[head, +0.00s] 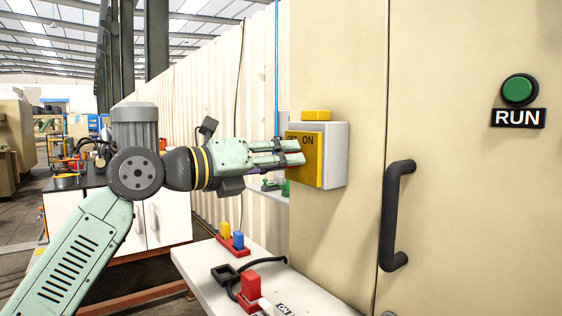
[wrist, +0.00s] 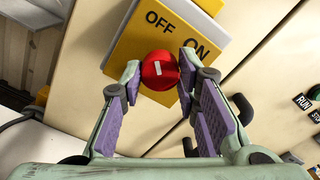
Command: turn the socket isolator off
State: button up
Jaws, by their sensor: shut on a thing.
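The isolator is a grey box (head: 335,155) with a yellow face plate (head: 308,172) on the cream cabinet. In the wrist view its yellow plate (wrist: 140,40) carries the words OFF and ON. A round red knob (wrist: 160,72) with a short white mark sits below the words; I cannot tell for certain which word the mark points to. My gripper (head: 300,152) reaches the plate from the left. In the wrist view its two fingertips (wrist: 160,68) close on opposite sides of the knob. The knob is mostly hidden by the fingers in the head view.
A black handle (head: 394,215) and a green RUN button (head: 519,90) are on the cabinet to the right. Below, a white bench (head: 205,257) holds a red block (head: 250,286), a black cable and small coloured parts. A corrugated wall runs behind my arm.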

dwell(0.4)
jog(key=o, duration=1.2)
jog(key=v, duration=1.2)
jog(key=shift+r, duration=0.1)
